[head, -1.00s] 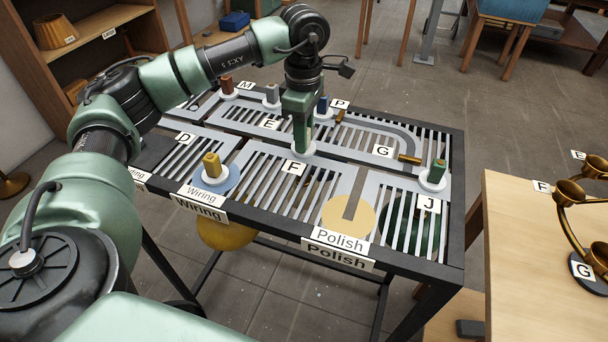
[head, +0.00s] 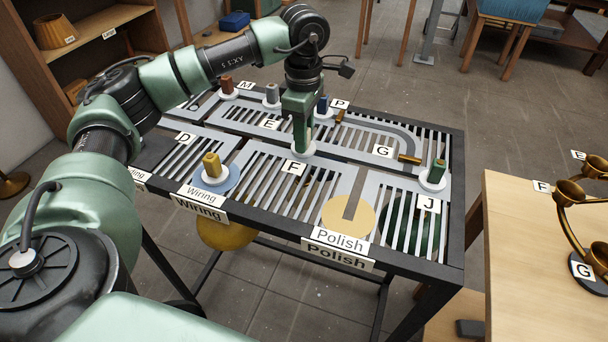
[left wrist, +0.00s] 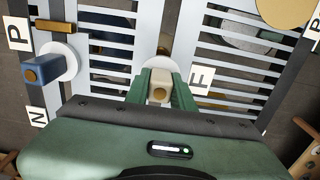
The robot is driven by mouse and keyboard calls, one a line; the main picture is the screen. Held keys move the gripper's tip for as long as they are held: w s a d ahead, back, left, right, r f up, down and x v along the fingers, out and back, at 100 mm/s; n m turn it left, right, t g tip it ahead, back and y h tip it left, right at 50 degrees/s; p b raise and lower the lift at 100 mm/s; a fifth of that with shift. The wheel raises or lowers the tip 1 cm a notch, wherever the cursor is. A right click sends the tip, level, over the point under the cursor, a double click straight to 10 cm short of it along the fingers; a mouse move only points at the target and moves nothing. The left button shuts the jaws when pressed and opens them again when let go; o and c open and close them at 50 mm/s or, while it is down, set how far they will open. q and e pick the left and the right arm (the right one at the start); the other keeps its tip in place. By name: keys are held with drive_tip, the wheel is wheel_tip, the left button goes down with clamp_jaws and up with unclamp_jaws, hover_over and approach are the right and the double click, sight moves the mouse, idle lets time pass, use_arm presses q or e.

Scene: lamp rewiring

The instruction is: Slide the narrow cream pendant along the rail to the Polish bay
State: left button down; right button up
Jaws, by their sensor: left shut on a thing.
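My left gripper (head: 301,148) points down onto the rail table beside the F tag. In the left wrist view its fingers (left wrist: 160,92) are shut on a small cream block (left wrist: 159,93), which stands on a white disc (left wrist: 157,72) on the rail. The head view shows part of this disc (head: 308,153) under the fingers, which hide the block. I cannot make out the pendant body below. The Polish bay (head: 335,214) is a pale yellow round pad at the table's front edge, right of the gripper, with a slot running into it. My right gripper is not in view.
A yellow block (head: 211,165) stands at the Wiring bay, with a yellow pendant (head: 227,234) below. A green block (head: 437,171) stands near J. A blue block (head: 322,104) is close behind my gripper. Brass bars (head: 409,159) lie across the rail near G and P.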

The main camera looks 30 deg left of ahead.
use_arm(q)
drive_tip(key=shift+d, duration=0.1)
drive_tip(key=shift+w+d, duration=0.55)
drive_tip(key=shift+d, duration=1.7)
drive_tip(key=shift+w+d, duration=0.5)
drive_tip(key=shift+d, duration=1.75)
drive_tip(key=shift+w+d, duration=0.55)
drive_tip(key=shift+d, duration=1.7)
drive_tip(key=shift+s, duration=0.3)
drive_tip(key=s+d+b, duration=0.2)
drive_tip(key=s+d, duration=0.1)
drive_tip(key=s, duration=1)
drive_tip(key=c, duration=1.1)
unclamp_jaws()
